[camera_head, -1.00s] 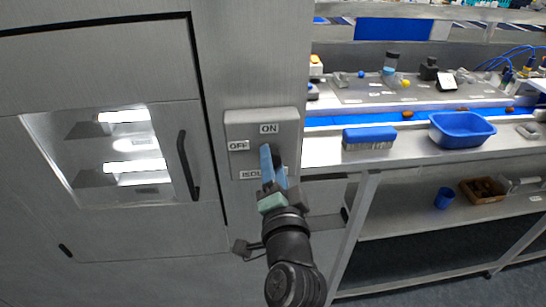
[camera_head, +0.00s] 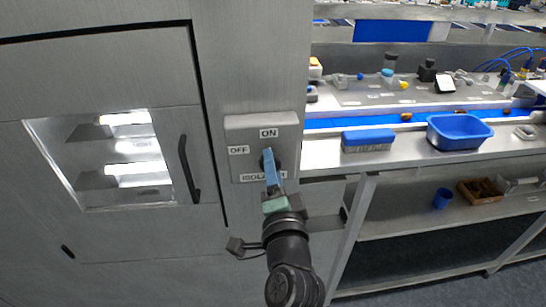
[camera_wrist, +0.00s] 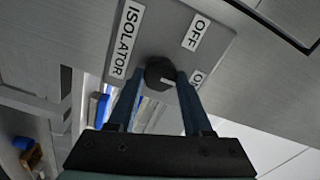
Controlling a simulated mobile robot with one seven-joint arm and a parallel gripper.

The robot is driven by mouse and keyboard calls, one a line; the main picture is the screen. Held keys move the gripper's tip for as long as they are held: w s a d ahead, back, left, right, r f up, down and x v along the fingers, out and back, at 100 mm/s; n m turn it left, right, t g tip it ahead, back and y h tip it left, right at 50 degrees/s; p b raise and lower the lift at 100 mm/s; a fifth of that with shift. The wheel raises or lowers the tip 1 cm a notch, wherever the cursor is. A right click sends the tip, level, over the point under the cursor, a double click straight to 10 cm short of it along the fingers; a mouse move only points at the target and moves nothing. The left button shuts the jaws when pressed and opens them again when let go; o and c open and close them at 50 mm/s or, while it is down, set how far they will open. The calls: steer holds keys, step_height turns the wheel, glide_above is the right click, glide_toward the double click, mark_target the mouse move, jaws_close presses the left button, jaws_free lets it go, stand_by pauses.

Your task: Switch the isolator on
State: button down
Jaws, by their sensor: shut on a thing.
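The isolator (camera_head: 240,170) is a grey box on the steel cabinet wall, with OFF at left, ON at top and an ISOLATOR label below. My gripper (camera_head: 271,158) reaches up to its dark round knob, which it mostly hides in the head view. In the wrist view my blue fingers (camera_wrist: 160,92) are shut on the black knob (camera_wrist: 158,70), one on each side.
A cabinet door with a window and black handle (camera_head: 189,168) is at left. To the right is a bench with a blue-topped brush (camera_head: 368,137), a blue tub (camera_head: 460,131) and a belt. A lower shelf holds a blue cup (camera_head: 441,199) and a brown box (camera_head: 480,191).

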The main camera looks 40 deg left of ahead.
steer(key=shift+c, duration=1.6)
jaws_free()
steer(key=b+v, duration=0.5)
steer(key=v, duration=0.8)
steer(key=shift+w, duration=0.1)
